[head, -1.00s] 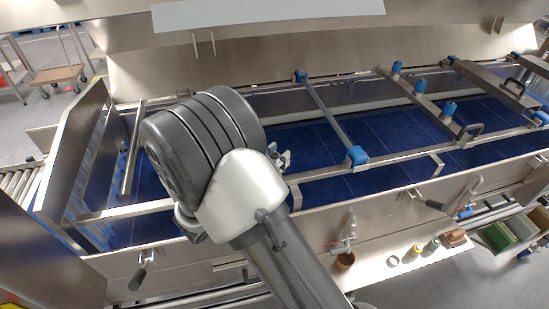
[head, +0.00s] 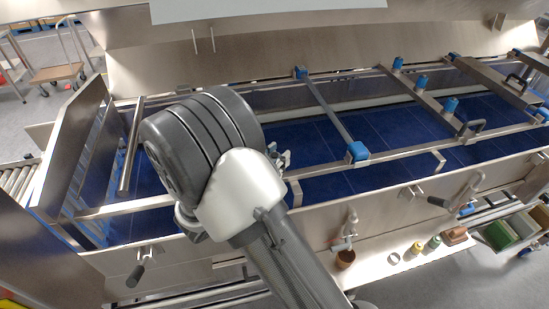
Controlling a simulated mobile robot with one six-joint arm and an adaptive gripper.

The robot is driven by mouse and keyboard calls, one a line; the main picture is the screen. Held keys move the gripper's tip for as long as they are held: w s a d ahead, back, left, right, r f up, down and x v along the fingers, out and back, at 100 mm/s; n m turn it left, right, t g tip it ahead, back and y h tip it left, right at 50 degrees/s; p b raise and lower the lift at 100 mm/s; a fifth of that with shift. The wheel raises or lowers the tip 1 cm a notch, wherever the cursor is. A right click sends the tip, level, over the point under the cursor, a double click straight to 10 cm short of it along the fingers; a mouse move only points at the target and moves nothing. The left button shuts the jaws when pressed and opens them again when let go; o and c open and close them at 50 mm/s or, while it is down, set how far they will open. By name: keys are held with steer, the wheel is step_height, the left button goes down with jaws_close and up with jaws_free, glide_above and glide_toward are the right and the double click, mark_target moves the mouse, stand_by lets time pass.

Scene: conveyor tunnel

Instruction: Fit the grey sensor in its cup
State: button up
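My gripper (head: 281,158) shows only in part in the head view, past the right side of my arm's large dark joint, above the blue belt. My arm hides most of it, so I cannot tell whether it is open or shut, or whether it holds anything. I cannot clearly pick out the grey sensor or its cup. Blue blocks sit on the metal rails and crossbars, one of them (head: 357,151) at the near end of a crossbar right of my gripper.
The blue belt (head: 400,124) runs between steel walls. Metal crossbars with black handles (head: 470,128) span it at right. A shelf below the front wall holds a brown cup (head: 345,259), a white ring (head: 394,259) and small bottles (head: 434,242). A cart (head: 57,72) stands at far left.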

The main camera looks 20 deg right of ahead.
steer(key=o, duration=0.5)
steer(key=v, duration=1.2)
